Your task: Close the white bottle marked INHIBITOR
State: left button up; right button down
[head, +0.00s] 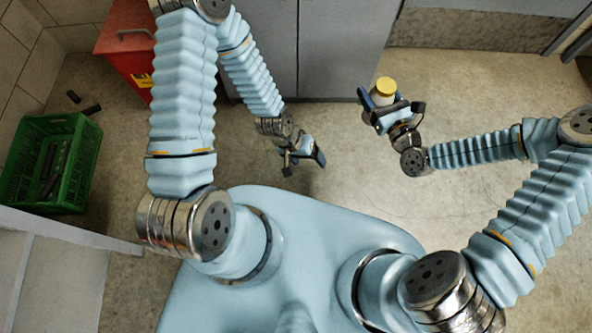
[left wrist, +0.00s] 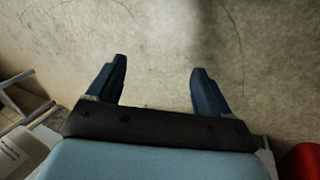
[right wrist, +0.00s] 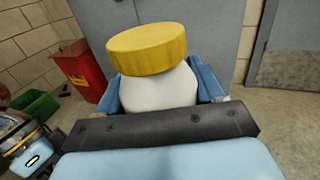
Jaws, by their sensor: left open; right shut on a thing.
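A white bottle (head: 378,98) with a yellow cap (head: 385,85) is held off the floor by my right gripper (head: 391,105), which is shut around its body. In the right wrist view the white bottle (right wrist: 158,92) stands between the blue fingers, and the yellow cap (right wrist: 146,50) sits on top, looking slightly tilted. I cannot tell whether it is tight. No INHIBITOR marking is readable. My left gripper (head: 304,164) is open and empty, left of the bottle and apart from it. In the left wrist view its fingers (left wrist: 157,88) are spread above bare floor.
Grey cabinet doors (head: 340,45) stand behind the bottle. A red bin (head: 125,65) is at the back left. A green crate (head: 80,165) with dark items stands at the left, with small dark pieces on the floor beside it. The floor between my grippers is clear.

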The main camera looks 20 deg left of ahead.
pick_arm(q)
jog(key=shift+n, duration=0.5)
jog(key=s, duration=0.1)
jog(key=s+a, duration=0.1)
jog(key=s, duration=0.3)
jog(key=shift+a, duration=0.4)
pick_arm(e)
jog(key=w+d+r+m+t+h, duration=0.2)
jog(key=d+m+h, duration=0.6)
jog(key=d, duration=0.8)
jog(key=t+h, duration=0.2)
jog(key=h, duration=0.1)
jog(key=shift+h, duration=0.3)
pick_arm(q)
jog(key=shift+c, duration=0.3)
pick_arm(e)
jog(key=shift+a, duration=0.1)
